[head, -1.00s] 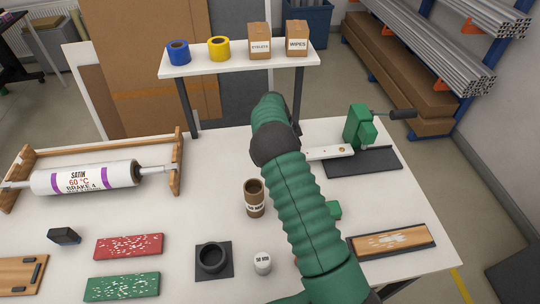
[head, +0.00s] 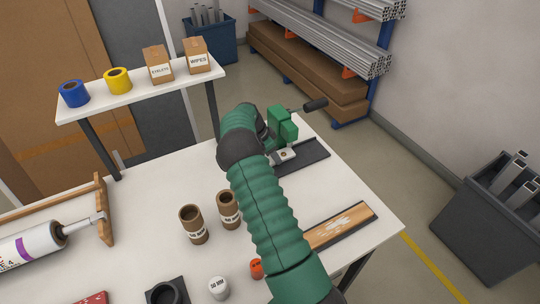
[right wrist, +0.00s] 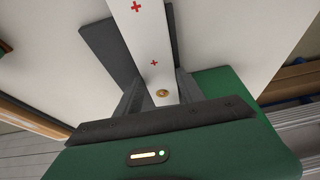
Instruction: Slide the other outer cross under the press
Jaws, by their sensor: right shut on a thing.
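The green press (head: 283,122) with its dark lever stands on a black base (head: 305,158) near the far right table edge. A white strip (head: 285,156) shows its end with a brass eyelet just in front of the press; the rest is hidden by my right arm. In the right wrist view the strip (right wrist: 146,40) carries two red crosses, with the eyelet close to the gripper. My right gripper (right wrist: 157,88) is shut on the strip, one dark finger on each side. In the head view this gripper is hidden behind my arm. My left gripper is out of view.
Two brown cups (head: 193,225), a white cap (head: 218,288) and an orange cap (head: 256,268) stand left of my arm. A wooden block in a dark tray (head: 342,226) lies to its right. A raised shelf (head: 140,88) with tapes and boxes stands behind.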

